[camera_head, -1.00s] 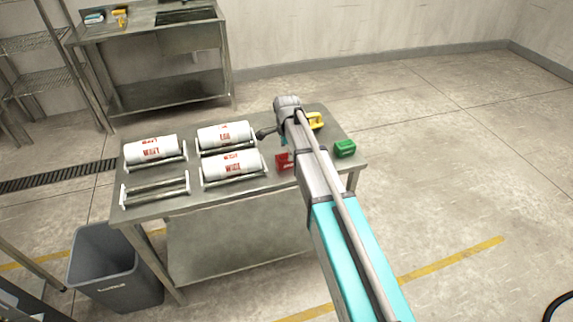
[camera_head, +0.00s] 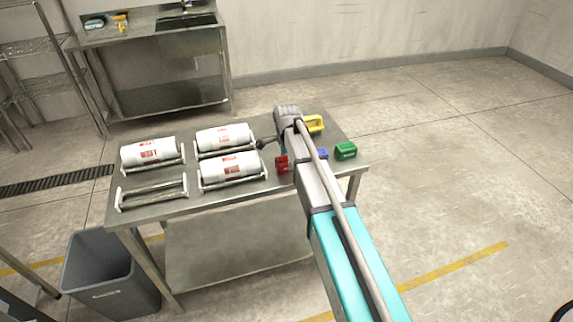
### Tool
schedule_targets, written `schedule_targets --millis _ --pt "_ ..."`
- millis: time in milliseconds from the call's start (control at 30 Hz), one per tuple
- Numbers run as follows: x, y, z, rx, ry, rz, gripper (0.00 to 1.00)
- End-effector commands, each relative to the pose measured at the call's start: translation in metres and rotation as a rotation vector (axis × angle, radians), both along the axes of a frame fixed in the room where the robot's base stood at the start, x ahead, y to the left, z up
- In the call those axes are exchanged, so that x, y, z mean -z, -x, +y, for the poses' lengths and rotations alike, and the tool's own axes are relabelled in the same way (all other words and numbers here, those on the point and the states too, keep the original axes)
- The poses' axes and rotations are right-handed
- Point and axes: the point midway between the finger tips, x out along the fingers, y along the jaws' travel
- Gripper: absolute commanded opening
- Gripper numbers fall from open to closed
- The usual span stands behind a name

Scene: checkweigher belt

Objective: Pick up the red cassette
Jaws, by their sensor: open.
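The red cassette (camera_head: 282,163) lies on the steel table, right of the white rolls. My arm partly covers it on its right side. My gripper (camera_head: 279,146) is at the end of my arm, just above and behind the red cassette in this view. It is mostly hidden by my own wrist, but it is open. I cannot tell whether its fingers touch the cassette or stand around it.
A blue piece (camera_head: 323,154), a green cassette (camera_head: 346,150) and a yellow one (camera_head: 314,124) sit close by on the table (camera_head: 200,200). White labelled rolls (camera_head: 229,169) lie in cradles to the left. One cradle (camera_head: 152,195) is empty. A grey bin (camera_head: 105,275) stands at front left.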

Motion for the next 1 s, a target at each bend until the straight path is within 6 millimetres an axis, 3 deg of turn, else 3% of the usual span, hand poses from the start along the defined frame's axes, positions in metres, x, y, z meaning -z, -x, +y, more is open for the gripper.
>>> schedule_targets --millis 133,567,1000 --pt "0.0 0.0 0.0 0.0 0.0 0.0 0.96" --pt "0.0001 0.0 0.0 0.0 0.0 0.0 0.16" --pt "-0.0035 0.0 0.0 0.0 0.0 0.0 0.15"
